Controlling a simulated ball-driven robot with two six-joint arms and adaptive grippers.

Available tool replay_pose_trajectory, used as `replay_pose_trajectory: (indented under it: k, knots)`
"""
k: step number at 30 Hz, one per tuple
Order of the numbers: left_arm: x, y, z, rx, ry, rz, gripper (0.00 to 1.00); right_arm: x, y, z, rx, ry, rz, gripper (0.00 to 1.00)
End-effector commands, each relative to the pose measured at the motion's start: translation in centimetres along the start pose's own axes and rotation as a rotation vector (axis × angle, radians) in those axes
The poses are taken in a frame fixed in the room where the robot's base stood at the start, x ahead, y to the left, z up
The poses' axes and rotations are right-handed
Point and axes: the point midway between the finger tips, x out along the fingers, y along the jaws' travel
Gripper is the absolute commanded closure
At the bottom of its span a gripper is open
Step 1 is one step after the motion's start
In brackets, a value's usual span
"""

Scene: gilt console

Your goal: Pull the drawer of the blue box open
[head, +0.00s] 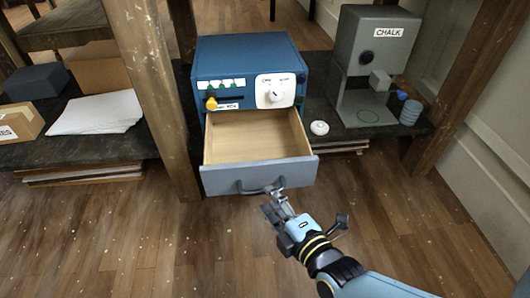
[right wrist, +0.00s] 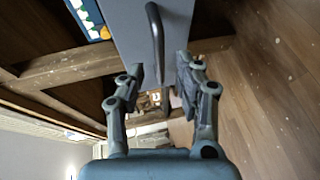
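The blue box (head: 243,60) stands on the dark low shelf, with a white dial panel (head: 276,90) and a yellow knob on its front. Its drawer (head: 258,135) is pulled well out, and its bare wooden inside looks empty. The grey drawer front (head: 225,180) carries a dark bar handle (head: 262,188). My right gripper (head: 275,203) is just below and in front of the handle. In the right wrist view its two fingers are spread apart, with the handle (right wrist: 155,45) beyond the fingertips and nothing visibly gripped. My left gripper is not in view.
A grey chalk machine (head: 372,50) stands right of the box, with a small white round item (head: 319,128) and a blue-grey stack (head: 411,112) near it. Wooden posts (head: 160,90) flank the shelf. White paper (head: 97,112) and cartons lie left. The floor in front is clear.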

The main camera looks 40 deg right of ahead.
Motion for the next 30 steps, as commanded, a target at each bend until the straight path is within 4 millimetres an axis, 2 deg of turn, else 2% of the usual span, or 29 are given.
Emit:
replay_pose_trajectory:
  k: [1,6,12,30]
  knots:
    - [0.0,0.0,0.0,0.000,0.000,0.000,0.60,-1.4,-0.1,0.0,0.000,-0.001,-0.003,0.66]
    - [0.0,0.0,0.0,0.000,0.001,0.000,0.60,-4.9,0.0,0.0,0.000,-0.001,-0.001,0.66]
    - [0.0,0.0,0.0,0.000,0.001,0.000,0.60,-7.3,0.0,0.0,0.000,0.000,0.001,0.66]
    - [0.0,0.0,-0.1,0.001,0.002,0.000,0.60,-7.7,0.0,0.0,0.000,0.000,0.002,0.66]
